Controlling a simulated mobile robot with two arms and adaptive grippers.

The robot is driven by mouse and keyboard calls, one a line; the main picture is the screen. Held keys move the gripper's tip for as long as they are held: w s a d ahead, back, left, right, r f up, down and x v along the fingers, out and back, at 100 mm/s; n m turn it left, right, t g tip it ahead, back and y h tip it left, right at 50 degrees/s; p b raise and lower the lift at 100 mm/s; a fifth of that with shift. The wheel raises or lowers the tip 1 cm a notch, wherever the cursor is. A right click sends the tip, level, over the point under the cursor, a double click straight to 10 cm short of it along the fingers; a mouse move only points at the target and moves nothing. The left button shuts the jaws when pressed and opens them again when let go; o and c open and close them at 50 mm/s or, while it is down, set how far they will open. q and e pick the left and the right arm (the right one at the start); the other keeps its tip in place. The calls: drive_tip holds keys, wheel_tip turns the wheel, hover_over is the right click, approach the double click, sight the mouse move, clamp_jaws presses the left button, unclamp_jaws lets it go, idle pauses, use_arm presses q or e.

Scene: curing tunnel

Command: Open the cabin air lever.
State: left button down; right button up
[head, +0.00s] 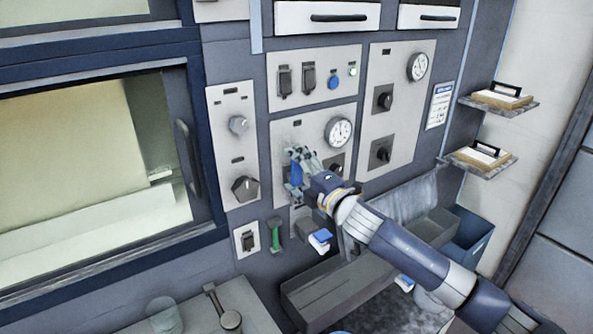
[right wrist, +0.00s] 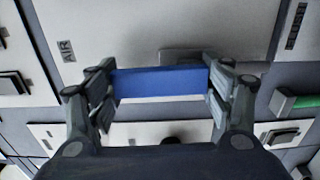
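The cabin air lever is a blue bar (right wrist: 160,83) on a pale panel marked AIR, seen in the right wrist view. In the head view the blue lever (head: 296,172) shows partly between my fingers. My right gripper (head: 297,168) is at the panel, below and left of a round gauge. In the right wrist view its fingers (right wrist: 162,88) stand at both ends of the blue bar and appear to touch it. The lever's mount is partly hidden by the gripper. My left gripper is not in view.
A round gauge (head: 339,132) and a black knob (head: 336,165) sit close to my gripper. A green handle (head: 275,233) is below left. A dark knob (head: 245,188) is to the left. A grey trough (head: 330,292) lies below my arm.

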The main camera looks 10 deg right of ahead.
drive_tip(key=o, duration=0.4)
drive_tip(key=shift+o, duration=0.2)
drive_tip(key=shift+s+d, duration=0.2)
drive_tip(key=shift+s, duration=0.25)
drive_tip(key=v, duration=1.1)
